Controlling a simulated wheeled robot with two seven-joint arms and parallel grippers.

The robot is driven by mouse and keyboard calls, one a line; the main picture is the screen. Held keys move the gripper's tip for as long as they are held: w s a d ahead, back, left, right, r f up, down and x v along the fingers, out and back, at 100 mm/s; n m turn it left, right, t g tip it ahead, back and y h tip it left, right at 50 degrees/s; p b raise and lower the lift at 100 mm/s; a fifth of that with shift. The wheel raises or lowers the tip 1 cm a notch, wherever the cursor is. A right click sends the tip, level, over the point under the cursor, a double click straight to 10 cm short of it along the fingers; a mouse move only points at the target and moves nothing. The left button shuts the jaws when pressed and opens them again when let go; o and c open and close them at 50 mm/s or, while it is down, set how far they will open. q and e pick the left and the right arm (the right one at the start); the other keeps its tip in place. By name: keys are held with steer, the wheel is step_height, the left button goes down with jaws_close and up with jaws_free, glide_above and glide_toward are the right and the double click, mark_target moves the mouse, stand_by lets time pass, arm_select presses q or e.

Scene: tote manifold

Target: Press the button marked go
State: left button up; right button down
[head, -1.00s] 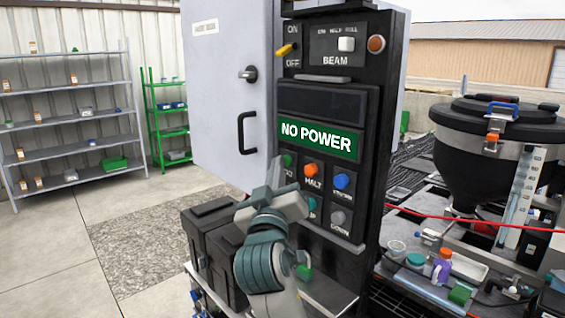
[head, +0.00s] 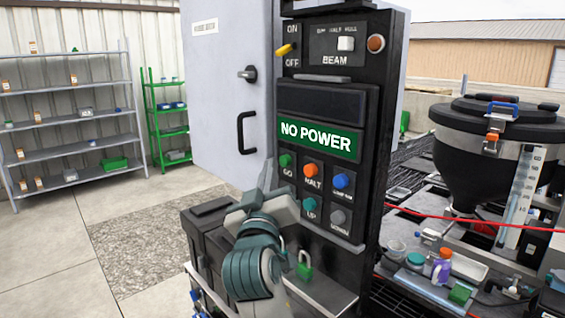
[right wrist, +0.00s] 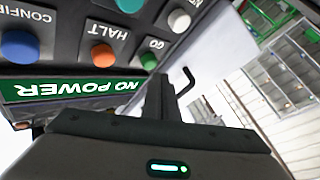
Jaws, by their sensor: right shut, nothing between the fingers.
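The go button (head: 286,160) is a small green knob at the upper left of the button group, with GO printed below it. It also shows in the right wrist view (right wrist: 149,61), just beyond the fingertips. My right gripper (head: 268,177) is shut and empty, at the panel's left edge, slightly below and left of the go button in the head view. In the right wrist view its fingers (right wrist: 160,82) point toward the panel; contact with the button cannot be made out. The display (head: 320,139) reads NO POWER. My left gripper is not in view.
Close beside are the orange HALT button (head: 310,169), blue button (head: 341,181), teal UP button (head: 310,204) and grey DOWN button (head: 338,217). A yellow ON/OFF switch (head: 286,49) sits higher. A green padlock (head: 305,267) hangs below. A cabinet door (head: 225,110) stands left.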

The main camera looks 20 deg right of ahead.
steer(key=shift+s+a, duration=0.3)
steer(key=shift+a, duration=0.5)
steer(key=shift+s+a, duration=0.25)
steer(key=shift+a, duration=0.55)
steer(key=shift+s+a, duration=0.3)
steer(key=shift+a, duration=0.5)
